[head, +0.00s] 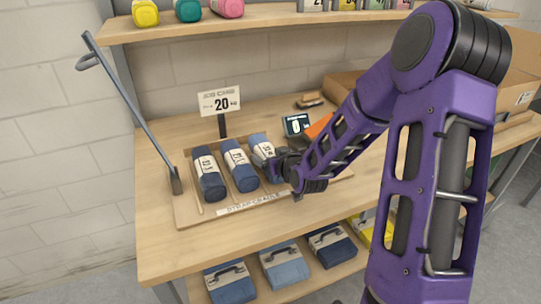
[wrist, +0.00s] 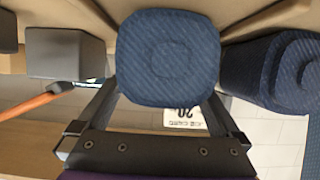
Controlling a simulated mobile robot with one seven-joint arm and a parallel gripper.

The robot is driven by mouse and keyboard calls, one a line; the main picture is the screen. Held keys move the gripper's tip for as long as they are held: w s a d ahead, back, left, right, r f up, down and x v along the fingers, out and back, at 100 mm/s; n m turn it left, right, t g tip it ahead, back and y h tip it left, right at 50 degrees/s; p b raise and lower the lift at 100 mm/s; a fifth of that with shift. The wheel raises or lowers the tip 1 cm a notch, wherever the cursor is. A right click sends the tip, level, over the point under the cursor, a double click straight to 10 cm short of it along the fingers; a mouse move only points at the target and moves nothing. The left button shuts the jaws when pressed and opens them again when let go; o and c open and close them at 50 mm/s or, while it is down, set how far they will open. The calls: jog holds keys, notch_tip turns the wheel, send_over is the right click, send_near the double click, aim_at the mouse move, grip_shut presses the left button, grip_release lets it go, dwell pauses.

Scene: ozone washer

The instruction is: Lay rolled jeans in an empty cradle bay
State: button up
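A wooden cradle board (head: 190,207) lies on the bench. A dark navy jeans roll (head: 211,183) with a paper band lies in its left bay, and a blue jeans roll (head: 242,172) lies beside it. A lighter blue jeans roll (head: 258,142) is right of these, its near end at my gripper (head: 283,168). In the wrist view, the round end of this roll (wrist: 168,58) sits between my gripper's fingers (wrist: 165,100), which meet it on both sides. The neighbouring roll (wrist: 275,70) is close beside it. I cannot tell whether the held roll is lifted; my gripper hides the bay right of it.
A metal bar (head: 135,110) leans at the left. A small display (head: 297,124) and an orange item (head: 319,127) are behind my gripper.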

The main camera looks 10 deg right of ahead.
jog(key=shift+r, duration=0.2)
jog(key=shift+s+d+r, duration=0.1)
jog(key=shift+s, duration=0.15)
jog(key=v, duration=0.8)
jog(key=shift+s+d, duration=0.1)
jog(key=shift+s, duration=0.25)
jog(key=shift+s+d+r+b, duration=0.1)
jog(key=shift+s+r+b, duration=0.2)
jog(key=shift+b, duration=0.5)
jog(key=shift+b+v, duration=1)
jog(key=shift+b, duration=0.05)
